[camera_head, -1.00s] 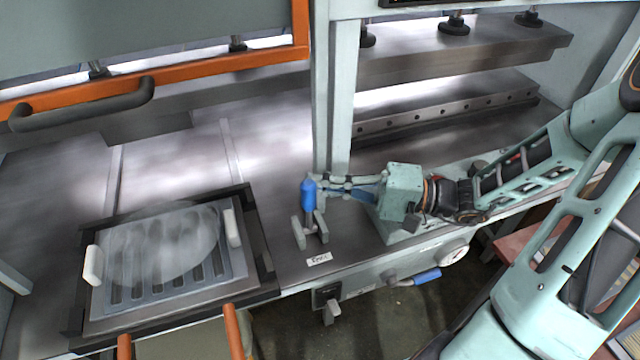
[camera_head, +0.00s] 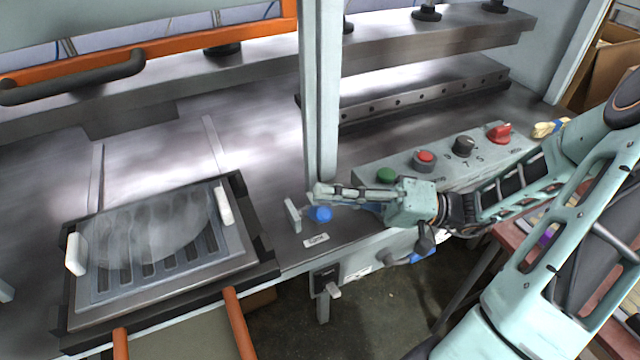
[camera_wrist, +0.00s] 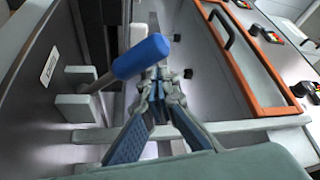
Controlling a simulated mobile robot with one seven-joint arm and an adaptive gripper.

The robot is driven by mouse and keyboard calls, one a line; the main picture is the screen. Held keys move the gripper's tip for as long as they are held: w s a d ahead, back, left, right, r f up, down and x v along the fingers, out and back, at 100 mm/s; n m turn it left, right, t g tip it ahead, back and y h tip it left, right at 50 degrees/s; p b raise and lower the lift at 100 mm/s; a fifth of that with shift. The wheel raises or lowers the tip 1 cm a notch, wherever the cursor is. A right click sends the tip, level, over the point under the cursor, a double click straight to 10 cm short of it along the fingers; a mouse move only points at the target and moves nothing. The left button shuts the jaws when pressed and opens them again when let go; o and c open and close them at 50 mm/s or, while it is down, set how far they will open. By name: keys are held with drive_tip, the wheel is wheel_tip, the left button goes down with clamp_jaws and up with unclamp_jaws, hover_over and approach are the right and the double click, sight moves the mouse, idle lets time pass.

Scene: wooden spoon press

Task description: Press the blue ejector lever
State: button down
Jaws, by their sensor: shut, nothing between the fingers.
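The ejector lever has a blue grip (camera_head: 320,213) and stands between grey bracket posts (camera_head: 293,215) on the metal bench, beside a small white label (camera_head: 316,240). The lever is tilted well over. My gripper (camera_head: 318,192) is shut and empty, just above the blue grip and partly hiding it. In the wrist view the blue grip (camera_wrist: 142,57) on its grey shaft lies right beside my closed fingertips (camera_wrist: 160,84). I cannot tell for sure whether they touch.
A light green post (camera_head: 320,100) rises just behind my gripper. A control panel (camera_head: 455,168) with a green button (camera_head: 386,175), a red button (camera_head: 425,157) and a red switch (camera_head: 499,132) lies right. A mould tray (camera_head: 245,240) with white handles lies left.

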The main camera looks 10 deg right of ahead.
drive_tip(key=shift+s+d+f, duration=0.15)
drive_tip(key=shift+s+f, duration=0.4)
drive_tip(key=shift+f, duration=0.1)
idle(0.3)
